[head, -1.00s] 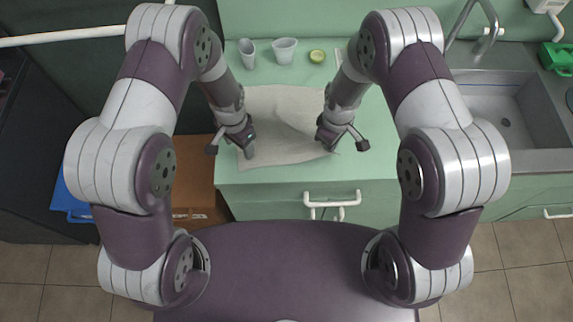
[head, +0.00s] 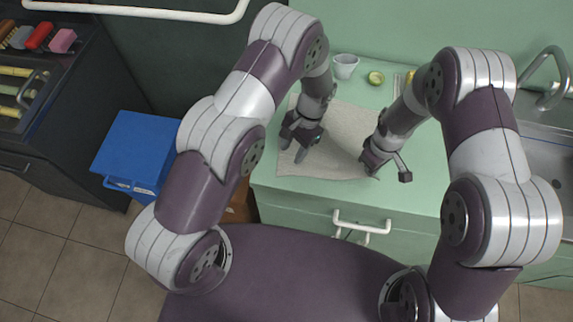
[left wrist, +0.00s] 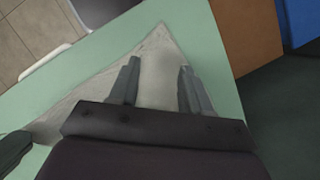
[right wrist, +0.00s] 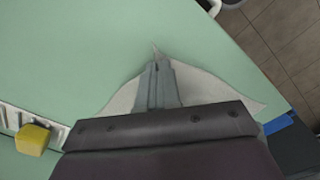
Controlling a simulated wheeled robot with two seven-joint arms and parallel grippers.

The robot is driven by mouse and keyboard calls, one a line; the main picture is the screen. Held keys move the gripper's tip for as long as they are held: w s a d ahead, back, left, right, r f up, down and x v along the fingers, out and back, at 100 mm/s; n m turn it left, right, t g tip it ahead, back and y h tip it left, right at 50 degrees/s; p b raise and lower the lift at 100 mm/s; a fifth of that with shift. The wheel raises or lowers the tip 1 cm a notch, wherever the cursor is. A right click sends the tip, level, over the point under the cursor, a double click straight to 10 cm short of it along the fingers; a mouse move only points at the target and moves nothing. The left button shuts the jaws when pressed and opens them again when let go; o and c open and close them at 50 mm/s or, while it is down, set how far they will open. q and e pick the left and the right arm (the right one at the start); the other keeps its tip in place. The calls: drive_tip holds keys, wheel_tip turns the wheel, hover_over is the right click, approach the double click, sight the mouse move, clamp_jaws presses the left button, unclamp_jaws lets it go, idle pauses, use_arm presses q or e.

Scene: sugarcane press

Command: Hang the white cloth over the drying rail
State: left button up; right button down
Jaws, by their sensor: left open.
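The white cloth (head: 335,152) lies spread on the green counter, its surface slightly uneven. My left gripper (head: 292,148) is open over the cloth's left part. In the left wrist view the cloth (left wrist: 158,72) shows between its parted fingers. My right gripper (head: 369,166) is at the cloth's right front part. In the right wrist view its fingers (right wrist: 157,78) are together, with cloth (right wrist: 205,85) on both sides and a small peak of it at the tips. The white drying rail (head: 140,12) runs along the dark wall at the upper left.
A cup (head: 345,66) and a cut lime (head: 376,78) stand behind the cloth. A blue box (head: 135,150) is on the floor to the left, near a dark shelf unit (head: 60,110). A sink (head: 545,150) is at the right. A white drawer handle (head: 362,225) juts from the counter front.

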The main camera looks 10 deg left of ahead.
sight(286, 167)
use_arm(q)
drive_tip(key=shift+x, duration=2.2)
clamp_jaws()
drive_tip(key=shift+r, duration=2.55)
